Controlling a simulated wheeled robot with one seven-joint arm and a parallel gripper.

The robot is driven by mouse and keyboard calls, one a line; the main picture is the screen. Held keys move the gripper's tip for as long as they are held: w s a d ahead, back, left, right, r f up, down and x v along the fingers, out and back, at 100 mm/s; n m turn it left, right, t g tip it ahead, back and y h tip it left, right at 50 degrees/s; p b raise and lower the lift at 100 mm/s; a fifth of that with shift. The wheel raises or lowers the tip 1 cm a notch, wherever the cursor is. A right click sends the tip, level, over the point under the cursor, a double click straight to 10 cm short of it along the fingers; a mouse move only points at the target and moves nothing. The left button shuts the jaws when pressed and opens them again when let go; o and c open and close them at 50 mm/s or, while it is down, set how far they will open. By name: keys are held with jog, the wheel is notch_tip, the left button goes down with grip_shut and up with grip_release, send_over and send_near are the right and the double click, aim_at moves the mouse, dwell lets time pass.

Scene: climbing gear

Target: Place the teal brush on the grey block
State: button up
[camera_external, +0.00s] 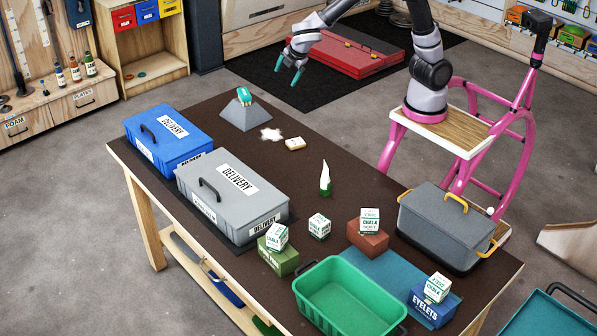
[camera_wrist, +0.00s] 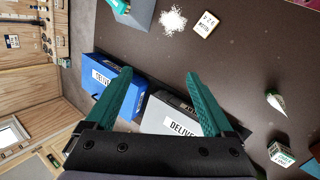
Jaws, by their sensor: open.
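A grey block (camera_external: 240,117) with sloping sides stands at the far left part of the dark table. A small teal and white item that looks like the teal brush (camera_external: 246,96) rests on top of it. In the wrist view, the grey block (camera_wrist: 143,14) and the teal brush (camera_wrist: 119,5) are cut off by the top edge. My gripper (camera_external: 288,70) is open and empty, raised in the air up and right of the block in the external view. Its teal fingers (camera_wrist: 160,75) are apart in the wrist view, with nothing between them.
A white powder patch (camera_external: 271,135) and a small cream block (camera_external: 295,144) lie beside the grey block. Blue (camera_external: 168,138) and grey (camera_external: 230,196) delivery boxes line the left edge. Chalk boxes, a green bin (camera_external: 347,296) and a grey lidded case (camera_external: 445,226) stand nearer.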

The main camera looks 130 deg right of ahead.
jog(key=s+a+r+m+t+y, duration=0.25)
jog(key=a+r, duration=0.25)
jog(key=a, duration=0.4)
jog(key=s+a+r+m+t+y, duration=0.1)
jog(key=s+a+r, duration=0.3)
jog(key=a, duration=0.6)
jog(key=s+a+r+m+t+y, duration=0.1)
jog(key=s+a+r+t+y, duration=0.1)
jog(key=s+a, duration=0.4)
jog(key=s+a+r+m+t+y, duration=0.2)
jog(key=s+a, duration=0.4)
jog(key=a, duration=0.4)
jog(key=shift+a+r+y, duration=0.35)
jog(key=shift+a+r, duration=0.05)
jog(key=shift+r, duration=0.1)
